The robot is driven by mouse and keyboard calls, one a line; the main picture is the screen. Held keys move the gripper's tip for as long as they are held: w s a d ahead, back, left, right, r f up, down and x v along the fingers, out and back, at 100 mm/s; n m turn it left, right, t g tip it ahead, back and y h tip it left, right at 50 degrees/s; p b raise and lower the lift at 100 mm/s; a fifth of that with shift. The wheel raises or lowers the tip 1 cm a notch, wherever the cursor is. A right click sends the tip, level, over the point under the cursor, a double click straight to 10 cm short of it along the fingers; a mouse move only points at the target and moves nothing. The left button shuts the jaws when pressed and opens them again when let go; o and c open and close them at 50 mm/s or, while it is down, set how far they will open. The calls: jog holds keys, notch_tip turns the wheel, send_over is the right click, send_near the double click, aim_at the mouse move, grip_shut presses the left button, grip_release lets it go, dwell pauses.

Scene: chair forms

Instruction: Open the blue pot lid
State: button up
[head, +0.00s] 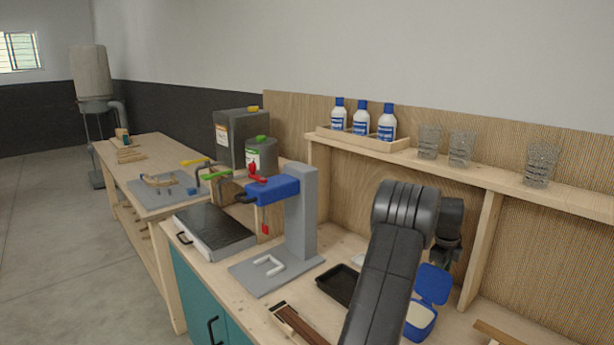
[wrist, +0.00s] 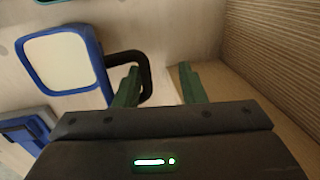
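The blue pot (head: 420,322) stands on the bench at the lower right in the head view, partly behind my arm. Its blue lid (head: 432,283) is raised at the back, and pale cream contents show inside. In the wrist view the pot (wrist: 98,62) shows at the upper left as a blue rim around a pale square, with a black handle (wrist: 146,68) on its right. My gripper (wrist: 158,67) is open. Its green fingers appear on either side of the handle's outer bar; contact cannot be told.
A black tray (head: 338,284) and a grey stand with a blue arm (head: 300,220) are left of my arm. A shelf (head: 480,174) with bottles and glasses runs above the bench along the wall. A brown strip (head: 298,325) lies near the front edge.

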jog(key=shift+w+d+f+g+y+p, duration=0.3)
jog(key=shift+f+g+y+p, duration=0.2)
jog(key=shift+p, duration=0.2)
jog(key=shift+w+d+f+g+y+p, duration=0.3)
jog(key=shift+f+g+y+p, duration=0.15)
jog(key=shift+p, duration=0.2)
jog(key=shift+f, duration=0.1)
